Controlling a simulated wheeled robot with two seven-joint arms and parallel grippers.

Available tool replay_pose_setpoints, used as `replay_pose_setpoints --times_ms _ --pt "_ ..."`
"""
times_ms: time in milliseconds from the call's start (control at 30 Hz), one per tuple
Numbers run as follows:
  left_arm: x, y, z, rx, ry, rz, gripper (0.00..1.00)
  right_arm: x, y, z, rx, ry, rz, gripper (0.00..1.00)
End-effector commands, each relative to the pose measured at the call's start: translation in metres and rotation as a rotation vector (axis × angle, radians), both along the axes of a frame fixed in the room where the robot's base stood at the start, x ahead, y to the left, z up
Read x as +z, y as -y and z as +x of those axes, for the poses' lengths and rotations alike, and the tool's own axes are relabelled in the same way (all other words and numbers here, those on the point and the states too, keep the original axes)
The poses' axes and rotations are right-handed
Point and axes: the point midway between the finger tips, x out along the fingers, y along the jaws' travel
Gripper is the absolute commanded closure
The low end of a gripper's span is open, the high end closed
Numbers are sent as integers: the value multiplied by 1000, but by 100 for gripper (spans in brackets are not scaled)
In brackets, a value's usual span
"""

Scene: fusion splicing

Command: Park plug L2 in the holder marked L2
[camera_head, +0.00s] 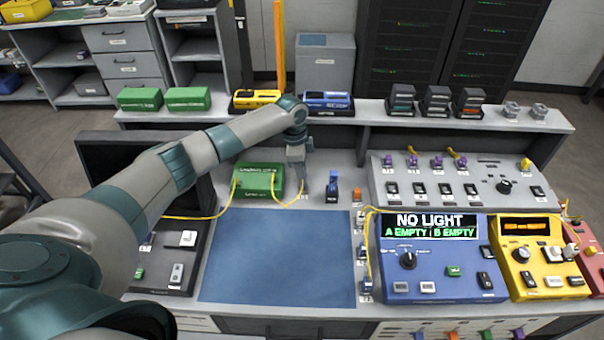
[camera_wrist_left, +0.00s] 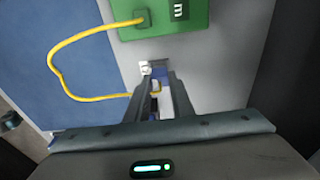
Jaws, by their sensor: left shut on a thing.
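My left gripper (camera_head: 299,182) points down just right of the green box (camera_head: 257,178), beyond the blue mat. In the left wrist view its fingers (camera_wrist_left: 157,97) are closed around a small plug that they mostly hide. A yellow cable (camera_wrist_left: 82,98) loops from the green box to the plug. A small pale fitting (camera_wrist_left: 155,68) lies just past the fingertips on the grey bench, beside the green box; I cannot tell whether the plug touches it. I cannot read the plug's mark or pick out a holder marked L2. My right gripper is not in view.
The blue mat (camera_head: 277,258) is clear. A blue device (camera_head: 440,262) reads NO LIGHT, with a yellow device (camera_head: 540,262) beside it. A black and blue piece (camera_head: 332,188) stands right of my gripper. Several small plug fittings line the mat's right edge.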

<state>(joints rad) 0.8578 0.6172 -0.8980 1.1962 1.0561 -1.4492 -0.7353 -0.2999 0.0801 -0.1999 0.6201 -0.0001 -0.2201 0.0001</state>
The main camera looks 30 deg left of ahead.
Motion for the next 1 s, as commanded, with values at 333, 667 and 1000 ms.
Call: replay_pose_setpoints --times_ms 333,667,1000 --pt "-1 0 0 0 0 0 100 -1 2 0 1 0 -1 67" --pt "-7 0 0 0 0 0 100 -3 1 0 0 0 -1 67" --pt "-11 0 0 0 1 0 100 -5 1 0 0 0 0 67"
